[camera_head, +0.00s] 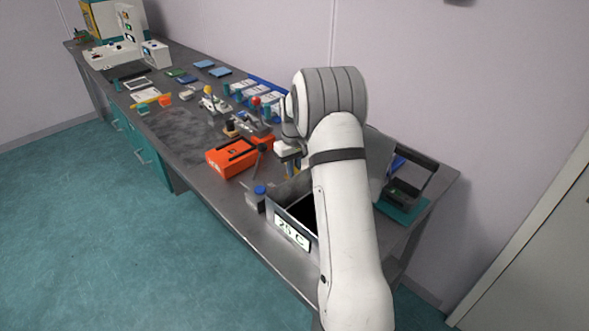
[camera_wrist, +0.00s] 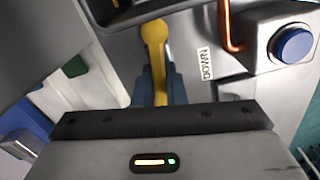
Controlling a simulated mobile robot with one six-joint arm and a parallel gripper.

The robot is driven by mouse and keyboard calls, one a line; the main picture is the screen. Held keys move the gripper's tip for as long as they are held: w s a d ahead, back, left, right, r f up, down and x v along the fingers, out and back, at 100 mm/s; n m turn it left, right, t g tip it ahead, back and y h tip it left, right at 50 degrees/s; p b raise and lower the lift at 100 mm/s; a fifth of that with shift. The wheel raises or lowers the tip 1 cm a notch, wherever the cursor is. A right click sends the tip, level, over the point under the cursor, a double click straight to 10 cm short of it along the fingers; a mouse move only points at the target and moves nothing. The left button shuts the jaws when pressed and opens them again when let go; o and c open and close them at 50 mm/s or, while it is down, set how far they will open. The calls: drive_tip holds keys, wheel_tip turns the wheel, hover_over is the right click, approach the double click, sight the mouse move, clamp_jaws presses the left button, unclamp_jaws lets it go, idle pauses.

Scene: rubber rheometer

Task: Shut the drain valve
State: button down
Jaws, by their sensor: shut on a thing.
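A yellow lever with a round knobbed end (camera_wrist: 154,32) shows in the wrist view, standing over a grey metal surface. I take it for the drain valve handle, though its valve body is not clear. My gripper (camera_wrist: 159,88) has its blue-grey fingers on both sides of the lever's lower part and is shut on it.
A grey box with a blue button (camera_wrist: 293,45) and a copper tube (camera_wrist: 231,25) lie close right in the wrist view. In the head view, an open bath marked 25 C (camera_head: 292,233) stands at the bench's front edge. An orange box (camera_head: 230,158) lies to its left.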

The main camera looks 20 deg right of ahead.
sight(295, 167)
drive_tip(key=m, duration=0.6)
drive_tip(key=shift+d+b, duration=0.2)
drive_tip(key=shift+b, duration=0.15)
drive_tip(key=shift+m, duration=0.3)
drive_tip(key=c, duration=1.5)
unclamp_jaws()
drive_tip(key=shift+r+b, duration=0.3)
drive_tip(key=shift+r, duration=3.65)
